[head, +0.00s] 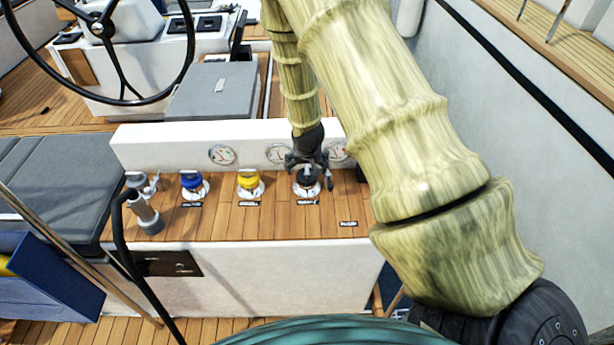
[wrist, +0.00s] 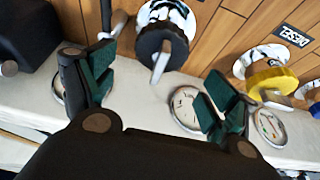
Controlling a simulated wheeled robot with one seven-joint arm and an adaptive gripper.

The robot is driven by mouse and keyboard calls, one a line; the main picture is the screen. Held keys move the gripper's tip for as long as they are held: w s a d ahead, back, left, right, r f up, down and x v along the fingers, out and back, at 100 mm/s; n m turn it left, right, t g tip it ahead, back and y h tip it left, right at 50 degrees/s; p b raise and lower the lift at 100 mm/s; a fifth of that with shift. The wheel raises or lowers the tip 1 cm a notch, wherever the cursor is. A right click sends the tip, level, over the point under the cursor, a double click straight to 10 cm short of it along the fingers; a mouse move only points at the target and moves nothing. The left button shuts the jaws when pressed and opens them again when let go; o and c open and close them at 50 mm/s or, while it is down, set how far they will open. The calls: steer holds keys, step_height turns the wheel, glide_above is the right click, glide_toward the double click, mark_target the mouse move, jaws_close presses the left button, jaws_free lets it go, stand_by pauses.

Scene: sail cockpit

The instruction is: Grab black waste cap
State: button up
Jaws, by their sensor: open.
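In the wrist view my gripper (wrist: 160,82) is open and empty, with green pads spread apart. The cap lies beyond and between the fingers; I cannot tell if they touch it.
A yellow cap (head: 249,180) and a blue cap (head: 191,181) stand to the left. A white wall with round gauges (head: 222,154) rises close behind the caps.

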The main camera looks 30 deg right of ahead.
mark_target(307, 169)
steer(key=shift+p+x, duration=0.8)
steer(key=shift+x, duration=1.2)
steer(key=shift+d, duration=0.1)
steer(key=c, duration=1.2)
